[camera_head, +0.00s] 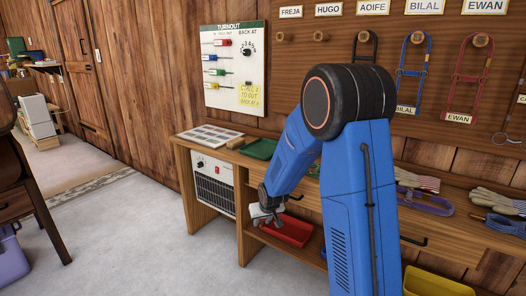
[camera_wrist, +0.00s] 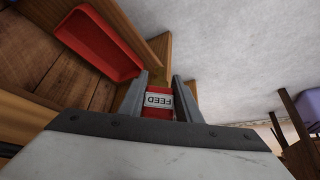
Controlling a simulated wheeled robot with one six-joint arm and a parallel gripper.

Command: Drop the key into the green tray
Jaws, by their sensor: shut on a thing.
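My gripper (camera_head: 267,216) is at the front of the bench, below the bench top and beside the red tray. In the wrist view my gripper (camera_wrist: 158,88) is shut on a red tag with a white label (camera_wrist: 158,100) that reads FEED upside down. It seems to be the key's tag; I cannot make out the key's metal part. The green tray (camera_head: 259,149) lies on the bench top, above and behind my gripper, partly hidden at its right by my blue arm.
The red tray (camera_head: 292,231) sits on the lower shelf; it also shows in the wrist view (camera_wrist: 98,42). A white heater (camera_head: 212,183) stands under the bench's left end. A printed sheet (camera_head: 209,137) lies left of the green tray. Gloves (camera_head: 417,181) lie at right.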

